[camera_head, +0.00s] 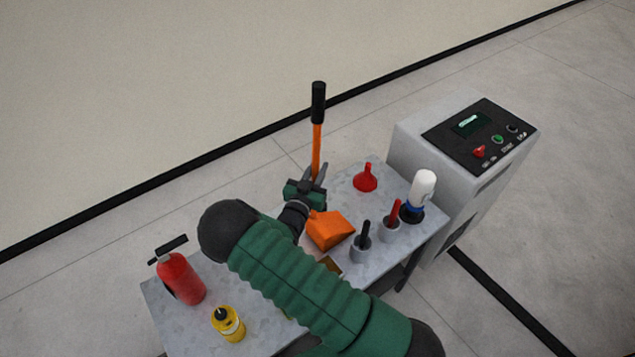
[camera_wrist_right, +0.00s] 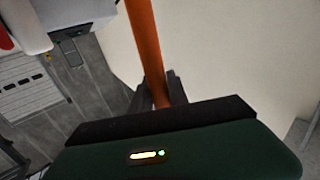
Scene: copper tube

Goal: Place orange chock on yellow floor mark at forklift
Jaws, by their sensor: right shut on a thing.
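The orange chock (camera_head: 328,230) is a wedge on the grey table, just below and to the right of my right gripper (camera_head: 315,180) in the head view. My right gripper is shut on an orange rod (camera_head: 316,145) with a black grip (camera_head: 318,102) at its top, which stands roughly upright. The rod's lower end is hidden behind the gripper, so I cannot tell whether it joins the chock. In the right wrist view, the orange rod (camera_wrist_right: 143,35) passes between the fingers. My left gripper is not in view. No yellow floor mark or forklift shows.
The table (camera_head: 345,188) also holds a red funnel (camera_head: 366,177), a white bottle (camera_head: 421,190), tools in grey cups (camera_head: 361,248), a red extinguisher (camera_head: 181,280) and a yellow can (camera_head: 228,324). A grey control cabinet (camera_head: 420,160) adjoins the table's right end. Open floor lies beyond.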

